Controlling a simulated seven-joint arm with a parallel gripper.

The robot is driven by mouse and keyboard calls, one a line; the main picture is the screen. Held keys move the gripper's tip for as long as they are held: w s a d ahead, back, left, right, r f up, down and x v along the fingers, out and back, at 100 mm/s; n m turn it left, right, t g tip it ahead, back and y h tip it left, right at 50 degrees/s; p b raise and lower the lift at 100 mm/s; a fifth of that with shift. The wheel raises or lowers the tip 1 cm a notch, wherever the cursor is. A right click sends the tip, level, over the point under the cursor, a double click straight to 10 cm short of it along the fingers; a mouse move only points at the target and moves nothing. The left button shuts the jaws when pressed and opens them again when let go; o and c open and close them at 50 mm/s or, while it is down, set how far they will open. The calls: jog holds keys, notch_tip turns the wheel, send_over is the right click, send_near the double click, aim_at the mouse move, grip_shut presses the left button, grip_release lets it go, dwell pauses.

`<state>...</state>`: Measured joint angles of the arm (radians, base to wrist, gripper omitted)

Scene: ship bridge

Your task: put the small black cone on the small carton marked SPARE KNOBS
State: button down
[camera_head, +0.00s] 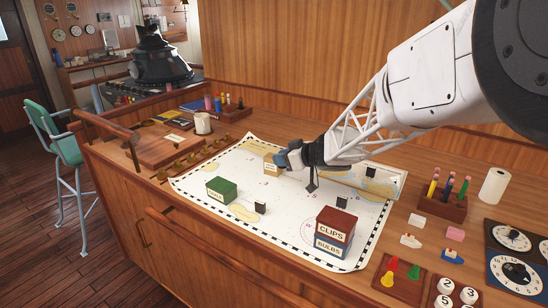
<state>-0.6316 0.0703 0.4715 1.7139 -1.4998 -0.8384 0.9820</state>
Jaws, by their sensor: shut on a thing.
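My gripper (282,160) is over the back middle of the chart, its fingers pointing left and down. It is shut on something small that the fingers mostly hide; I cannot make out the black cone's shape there. A small tan carton (271,169) with a pale label stands on the chart just behind and left of the fingertips, partly covered by them. Its lettering is too small to read. I cannot tell whether the gripper or what it holds touches this carton. A small dark shape (311,187) shows below the gripper's wrist; I cannot tell what it is.
On the chart (225,228) stand a green carton (221,190), a red CLIPS carton (334,223) on a blue BULBS carton (332,245), and small black blocks (260,207). A tray (388,287) of coloured cones is at front right.

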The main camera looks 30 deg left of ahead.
send_over(273, 165)
jog(key=w, duration=0.2)
jog(key=shift+s+a+f, duration=0.25)
jog(key=shift+a+f, duration=0.15)
jog(key=shift+f, duration=0.3)
dwell(0.4)
jog(key=shift+w+a, duration=0.25)
jog(key=shift+f, duration=1.8)
jog(key=shift+f, duration=0.1)
jog(key=c, duration=1)
grip_release()
